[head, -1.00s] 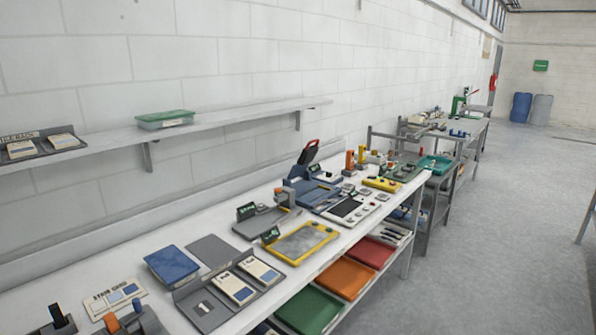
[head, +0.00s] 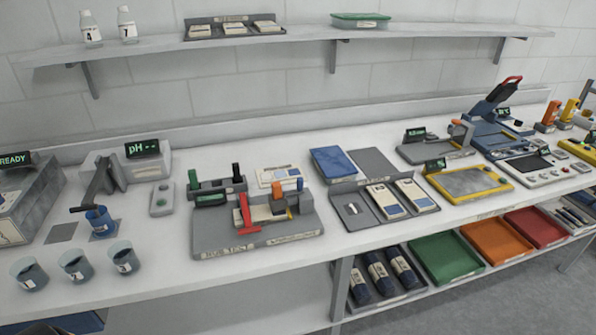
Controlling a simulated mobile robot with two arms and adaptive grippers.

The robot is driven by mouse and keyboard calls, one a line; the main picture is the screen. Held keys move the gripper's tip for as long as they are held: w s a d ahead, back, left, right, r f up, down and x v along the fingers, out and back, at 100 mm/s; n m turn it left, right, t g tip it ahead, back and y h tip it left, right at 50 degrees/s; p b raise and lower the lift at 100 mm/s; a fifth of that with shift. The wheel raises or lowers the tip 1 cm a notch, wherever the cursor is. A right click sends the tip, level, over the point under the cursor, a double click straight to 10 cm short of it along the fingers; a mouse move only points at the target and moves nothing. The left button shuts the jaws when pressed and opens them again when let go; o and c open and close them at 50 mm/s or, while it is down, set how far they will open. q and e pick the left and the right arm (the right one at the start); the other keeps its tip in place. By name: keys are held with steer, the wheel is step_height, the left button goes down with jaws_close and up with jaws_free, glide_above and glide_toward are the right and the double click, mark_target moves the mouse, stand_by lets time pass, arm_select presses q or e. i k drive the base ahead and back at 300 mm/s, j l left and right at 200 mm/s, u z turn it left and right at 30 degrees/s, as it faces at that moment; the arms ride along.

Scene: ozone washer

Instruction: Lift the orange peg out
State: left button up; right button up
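A small orange peg (head: 278,190) stands upright in the grey test fixture (head: 222,238) near the middle of the bench. A dark blue peg (head: 299,186) stands just right of it. A red T-shaped handle (head: 246,213) is on the fixture to the left of the orange peg. Black and green upright pegs are at the fixture's back. How deep the orange peg sits is too small to tell. Neither of my grippers shows in the head view.
Cups (head: 75,264) and a pH meter (head: 134,167) stand to the left. A card tray (head: 383,203), a blue notebook (head: 333,162) and a yellow-framed tray (head: 468,183) lie to the right. A wall shelf (head: 300,38) runs above. The white bench front before the fixture is clear.

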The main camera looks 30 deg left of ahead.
mark_target(277, 187)
steer(key=k+u, duration=0.1)
steer(key=u, duration=0.9)
